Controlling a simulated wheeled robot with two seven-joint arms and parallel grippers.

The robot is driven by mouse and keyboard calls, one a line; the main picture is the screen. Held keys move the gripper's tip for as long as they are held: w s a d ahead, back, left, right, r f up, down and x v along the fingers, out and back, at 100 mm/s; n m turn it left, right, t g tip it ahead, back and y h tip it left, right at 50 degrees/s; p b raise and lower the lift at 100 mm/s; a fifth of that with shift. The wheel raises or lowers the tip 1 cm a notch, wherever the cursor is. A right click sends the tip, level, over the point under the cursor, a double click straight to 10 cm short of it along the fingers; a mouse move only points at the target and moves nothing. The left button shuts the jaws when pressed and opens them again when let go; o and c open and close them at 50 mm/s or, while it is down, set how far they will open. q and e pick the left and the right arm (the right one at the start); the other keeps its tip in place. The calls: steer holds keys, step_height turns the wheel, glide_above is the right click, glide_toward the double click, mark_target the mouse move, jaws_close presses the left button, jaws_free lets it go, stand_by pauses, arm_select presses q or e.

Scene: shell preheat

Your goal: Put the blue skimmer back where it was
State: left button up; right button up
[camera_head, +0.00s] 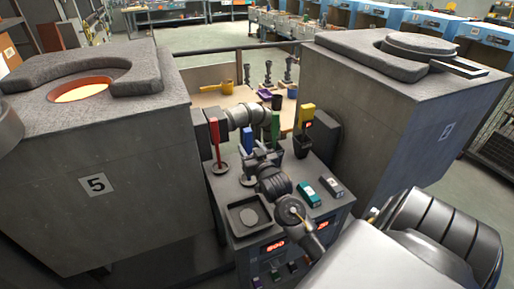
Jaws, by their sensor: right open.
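The blue skimmer (247,141) shows as an upright blue handle near the middle of the bench top. A pale disc lies low beneath it, and its shaft is partly hidden. My right gripper (256,161) is open, close to the blue skimmer on its right and near side. I cannot tell whether the fingers touch or surround the shaft. A red-handled tool (215,140) stands upright to the left over a similar disc. A green-handled one (275,125) stands behind to the right. My left gripper is not in view.
A yellow-handled tool (307,114) stands in a dark cup. A green box (307,195) and a grey box (331,187) lie at the bench's right. A square tray (233,215) is at the front left. Large furnaces (110,200) (375,120) flank the bench.

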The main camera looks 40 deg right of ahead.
steer(key=b+v, duration=0.1)
steer(key=v, duration=0.7)
steer(key=shift+s+a, duration=0.1)
